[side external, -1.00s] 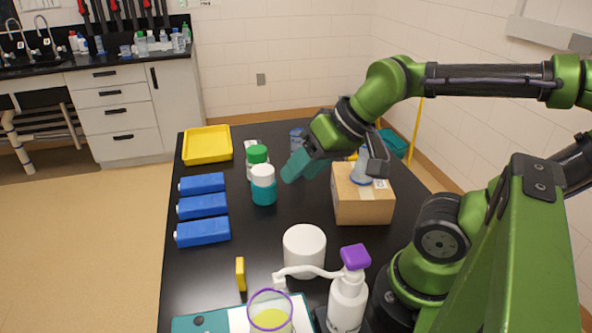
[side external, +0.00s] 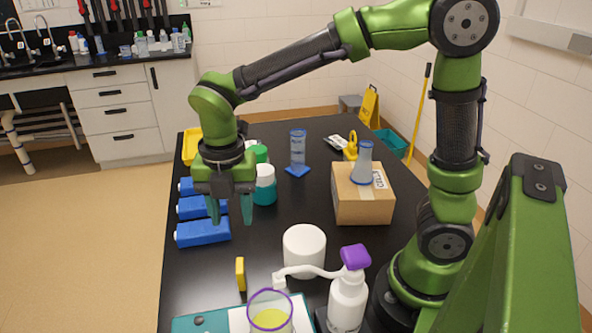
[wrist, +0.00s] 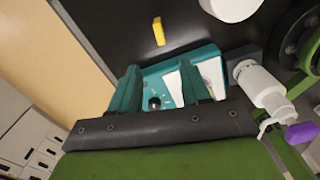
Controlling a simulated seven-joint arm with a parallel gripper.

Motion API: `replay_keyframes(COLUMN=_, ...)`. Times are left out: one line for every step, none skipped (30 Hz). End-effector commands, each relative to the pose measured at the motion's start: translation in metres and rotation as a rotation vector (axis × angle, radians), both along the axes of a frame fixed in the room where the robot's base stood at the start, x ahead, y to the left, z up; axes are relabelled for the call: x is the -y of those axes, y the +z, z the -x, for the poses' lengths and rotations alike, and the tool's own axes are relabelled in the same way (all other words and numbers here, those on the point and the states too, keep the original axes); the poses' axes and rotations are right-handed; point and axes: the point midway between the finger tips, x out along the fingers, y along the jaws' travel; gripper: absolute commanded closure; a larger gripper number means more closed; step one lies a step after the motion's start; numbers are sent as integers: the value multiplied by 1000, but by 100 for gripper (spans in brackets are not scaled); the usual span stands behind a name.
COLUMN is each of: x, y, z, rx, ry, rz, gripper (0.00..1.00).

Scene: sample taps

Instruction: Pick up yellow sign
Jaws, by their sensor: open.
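A yellow folding floor sign (side external: 369,106) stands on the floor beyond the back right of the table in the side view, far from my gripper. A small upright yellow block (side external: 240,273) stands on the black table near the front left; it also shows in the wrist view (wrist: 158,31). My gripper (side external: 230,212) is open and empty, with its teal fingers pointing down above the table beside the blue boxes. The wrist view shows the spread fingers (wrist: 160,80) with nothing between them. A yellow ring-topped object (side external: 351,149) stands at the table's back right.
Blue boxes (side external: 202,232) lie along the left edge. A white tub (side external: 304,250), a pump bottle (side external: 347,302) and a purple-rimmed beaker (side external: 270,313) stand in front. A cardboard box (side external: 361,204) bears a flask (side external: 365,163).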

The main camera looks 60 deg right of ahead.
Motion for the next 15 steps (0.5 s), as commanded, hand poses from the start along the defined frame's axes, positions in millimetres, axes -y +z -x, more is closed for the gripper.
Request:
replay_keyframes(x=1, y=0, z=1, rx=-4, ry=37, rz=2, gripper=53)
replay_keyframes(x=1, y=-1, z=1, rx=-6, ry=56, rz=2, gripper=53)
replay_keyframes(x=1, y=-2, z=2, rx=-7, ry=73, rz=2, gripper=53)
replay_keyframes(x=1, y=-5, z=2, rx=-8, ry=82, rz=2, gripper=53)
replay_keyframes(x=1, y=-8, z=2, rx=-9, ry=87, rz=3, gripper=53)
replay_keyframes(x=1, y=-13, z=2, rx=-11, ry=90, rz=3, gripper=53)
replay_keyframes(x=1, y=-19, z=2, rx=-11, ry=89, rz=3, gripper=53)
replay_keyframes(x=1, y=-25, z=2, rx=-13, ry=88, rz=3, gripper=53)
replay_keyframes(x=1, y=-33, z=3, rx=-13, ry=87, rz=3, gripper=53)
replay_keyframes(x=1, y=-40, z=2, rx=-12, ry=88, rz=4, gripper=53)
replay_keyframes(x=1, y=-47, z=2, rx=-14, ry=87, rz=3, gripper=53)
replay_keyframes(x=1, y=-56, z=2, rx=-13, ry=87, rz=3, gripper=53)
replay_keyframes(x=1, y=-62, z=3, rx=-13, ry=87, rz=3, gripper=53)
replay_keyframes(x=1, y=-69, z=2, rx=-12, ry=86, rz=4, gripper=53)
replay_keyframes(x=1, y=-78, z=2, rx=-13, ry=87, rz=3, gripper=53)
